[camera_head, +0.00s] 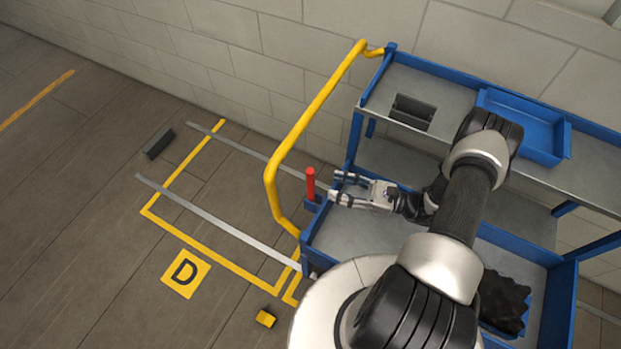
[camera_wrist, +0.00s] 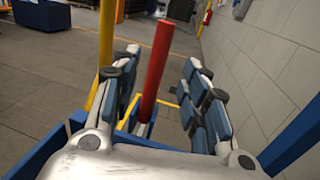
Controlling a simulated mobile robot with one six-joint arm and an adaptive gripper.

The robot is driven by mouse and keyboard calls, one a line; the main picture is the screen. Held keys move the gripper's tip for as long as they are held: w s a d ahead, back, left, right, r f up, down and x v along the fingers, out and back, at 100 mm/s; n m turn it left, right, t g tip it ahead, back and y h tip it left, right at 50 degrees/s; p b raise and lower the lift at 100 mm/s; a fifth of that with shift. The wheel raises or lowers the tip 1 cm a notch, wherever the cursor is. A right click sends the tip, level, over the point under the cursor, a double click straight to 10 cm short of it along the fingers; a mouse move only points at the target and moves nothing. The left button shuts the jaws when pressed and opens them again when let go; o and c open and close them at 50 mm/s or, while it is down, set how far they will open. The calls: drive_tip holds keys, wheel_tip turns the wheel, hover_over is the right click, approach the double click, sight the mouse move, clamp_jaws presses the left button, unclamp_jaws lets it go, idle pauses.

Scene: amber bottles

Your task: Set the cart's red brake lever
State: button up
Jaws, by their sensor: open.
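The red brake lever (camera_head: 310,184) stands upright at the left end of the blue cart (camera_head: 355,140), close to the yellow handle (camera_head: 318,103). My gripper (camera_head: 334,186) is open just to the right of the lever, with its fingers pointing left toward it. In the wrist view the red lever (camera_wrist: 156,68) appears between the two open fingers of my gripper (camera_wrist: 160,92), tilted slightly in the picture. I see no contact between fingers and lever. The lever's foot sits in a blue bracket (camera_wrist: 142,122); the yellow handle (camera_wrist: 105,45) rises beside the left finger.
The cart's upper shelf holds a dark grey holder (camera_head: 412,111) and a blue tray (camera_head: 525,125). A dark crumpled thing (camera_head: 505,302) lies on the lower deck. A floor sign D (camera_head: 185,272), a yellow block (camera_head: 265,318) and a dark block (camera_head: 159,143) are on the floor at left.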

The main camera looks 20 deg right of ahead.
sight(311, 180)
drive_tip(key=x, duration=0.9)
drive_tip(key=shift+b, duration=0.35)
drive_tip(key=shift+c, duration=0.3)
clamp_jaws()
